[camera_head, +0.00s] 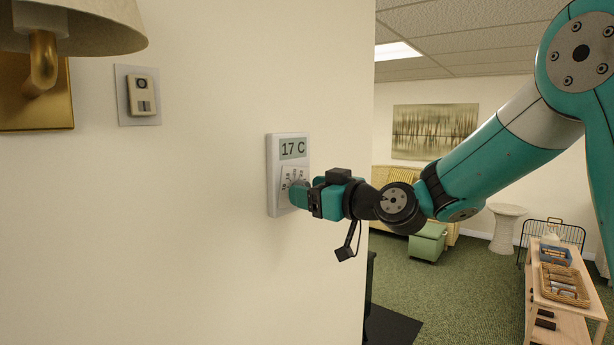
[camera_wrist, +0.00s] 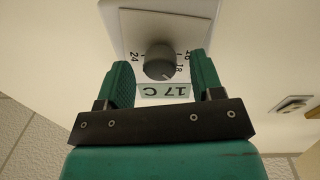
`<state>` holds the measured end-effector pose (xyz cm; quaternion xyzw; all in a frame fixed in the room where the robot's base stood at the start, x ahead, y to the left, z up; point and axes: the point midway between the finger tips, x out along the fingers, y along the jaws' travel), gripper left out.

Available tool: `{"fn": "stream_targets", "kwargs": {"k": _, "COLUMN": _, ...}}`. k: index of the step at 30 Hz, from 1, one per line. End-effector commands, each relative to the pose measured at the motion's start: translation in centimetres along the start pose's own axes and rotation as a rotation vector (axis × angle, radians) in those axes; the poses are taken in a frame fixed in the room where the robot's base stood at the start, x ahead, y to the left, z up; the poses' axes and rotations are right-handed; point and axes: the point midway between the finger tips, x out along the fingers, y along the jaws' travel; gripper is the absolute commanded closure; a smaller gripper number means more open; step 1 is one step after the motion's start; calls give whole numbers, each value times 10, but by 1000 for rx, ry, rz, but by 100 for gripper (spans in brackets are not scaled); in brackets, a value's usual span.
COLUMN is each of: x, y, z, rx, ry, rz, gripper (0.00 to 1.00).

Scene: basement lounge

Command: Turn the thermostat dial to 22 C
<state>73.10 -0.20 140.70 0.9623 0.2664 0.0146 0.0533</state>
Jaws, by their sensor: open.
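The white thermostat (camera_head: 273,180) is on the cream wall in the head view, and its display (camera_head: 293,148) reads 17 C. In the wrist view the thermostat (camera_wrist: 108,18) appears upside down, with its display (camera_wrist: 165,91) also reading 17 C. The round grey dial (camera_wrist: 159,60) sits on a pale plate with printed numbers, 24 and 18 among them. My gripper (camera_wrist: 162,78) is open, with one green finger on each side of the dial and gaps between. In the head view my gripper (camera_head: 297,192) is at the thermostat's lower half and hides most of the dial.
A wall switch (camera_head: 142,95) and a lamp shade (camera_head: 85,25) are to the left on the same wall. The wall ends just right of the thermostat. Beyond it are a green stool (camera_head: 428,245) and a wooden shelf (camera_head: 560,318) with baskets.

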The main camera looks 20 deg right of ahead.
Motion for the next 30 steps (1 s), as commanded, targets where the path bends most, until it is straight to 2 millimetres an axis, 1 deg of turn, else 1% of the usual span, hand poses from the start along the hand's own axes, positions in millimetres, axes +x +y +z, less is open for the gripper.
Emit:
{"fn": "stream_targets", "kwargs": {"k": 1, "x": 5, "y": 0, "z": -2, "rx": 1, "ry": -1, "rz": -1, "gripper": 39}}
{"fn": "stream_targets", "kwargs": {"k": 4, "x": 11, "y": 0, "z": -1, "rx": 1, "ry": 0, "rz": -1, "gripper": 39}}
{"fn": "stream_targets", "kwargs": {"k": 13, "x": 12, "y": 0, "z": 1, "rx": 0, "ry": 0, "rz": 0, "gripper": 39}}
{"fn": "stream_targets", "kwargs": {"k": 14, "x": 12, "y": 0, "z": 1, "rx": 0, "ry": 0, "rz": 0, "gripper": 46}}
{"fn": "stream_targets", "kwargs": {"k": 15, "x": 12, "y": 0, "z": 1, "rx": 0, "ry": 0, "rz": 0, "gripper": 55}}
{"fn": "stream_targets", "kwargs": {"k": 17, "x": 12, "y": 0, "z": 1, "rx": 0, "ry": 0, "rz": 0, "gripper": 69}}
{"fn": "stream_targets", "kwargs": {"k": 18, "x": 12, "y": 0, "z": 1, "rx": 0, "ry": 0, "rz": 0, "gripper": 78}}
{"fn": "stream_targets", "kwargs": {"k": 19, "x": 12, "y": 0, "z": 1, "rx": 0, "ry": 0, "rz": 0, "gripper": 85}}
{"fn": "stream_targets", "kwargs": {"k": 20, "x": 12, "y": 0, "z": 1, "rx": 0, "ry": 0, "rz": 0, "gripper": 88}}
{"fn": "stream_targets", "kwargs": {"k": 30, "x": 12, "y": 0, "z": 1, "rx": 41, "ry": -2, "rz": 1, "gripper": 88}}
